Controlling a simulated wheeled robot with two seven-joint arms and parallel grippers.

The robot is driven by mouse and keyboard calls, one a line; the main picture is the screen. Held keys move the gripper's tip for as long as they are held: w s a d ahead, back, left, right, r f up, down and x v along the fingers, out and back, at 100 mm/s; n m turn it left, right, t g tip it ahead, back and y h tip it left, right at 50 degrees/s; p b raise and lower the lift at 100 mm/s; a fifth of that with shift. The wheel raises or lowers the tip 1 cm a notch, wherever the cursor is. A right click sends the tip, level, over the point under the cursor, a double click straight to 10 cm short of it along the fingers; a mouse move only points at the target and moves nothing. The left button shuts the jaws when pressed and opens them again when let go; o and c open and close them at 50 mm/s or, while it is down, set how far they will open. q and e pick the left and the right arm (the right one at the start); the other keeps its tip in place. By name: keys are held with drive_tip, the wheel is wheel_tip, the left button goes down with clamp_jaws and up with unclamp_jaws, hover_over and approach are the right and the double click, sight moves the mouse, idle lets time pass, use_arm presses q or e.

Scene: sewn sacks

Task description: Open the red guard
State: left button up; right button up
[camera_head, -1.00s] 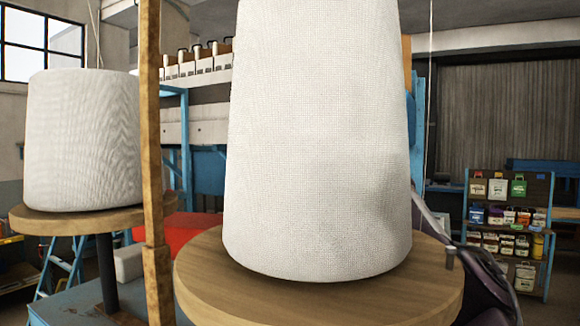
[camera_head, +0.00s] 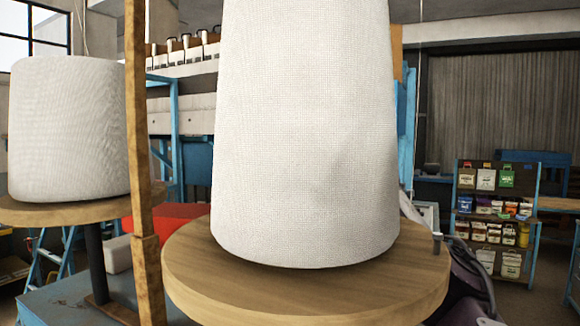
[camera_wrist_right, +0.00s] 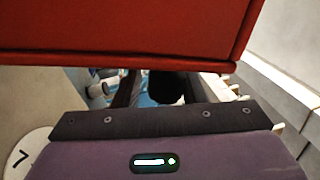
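A red panel (camera_wrist_right: 120,30), likely the red guard, fills the top of the right wrist view; its lower edge runs almost level across it. In the head view, a red surface (camera_head: 178,214) shows partly behind the large white cone (camera_head: 305,140), which hides most of it. My right gripper's purple body and dark plate (camera_wrist_right: 150,120) are just below the panel in the wrist view. Its fingertips cannot be made out clearly, and I cannot tell whether it touches the panel. A dark purple arm part of mine shows at the lower right of the head view. My left gripper is not in view.
The white cone stands on a round wooden disc (camera_head: 290,295) close in front. A second cone (camera_head: 70,130) stands on another disc at left. A wooden post (camera_head: 138,150) rises between them. A shelf with containers (camera_head: 495,215) stands at back right.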

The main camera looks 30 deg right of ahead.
drive_tip(key=shift+o, duration=1.1)
drive_tip(key=shift+f, duration=0.2)
drive_tip(key=shift+w+r, duration=0.1)
drive_tip(key=b+v, duration=0.6)
drive_tip(key=v, duration=0.2)
drive_tip(key=shift+b, duration=0.35)
drive_tip(key=shift+w, duration=0.1)
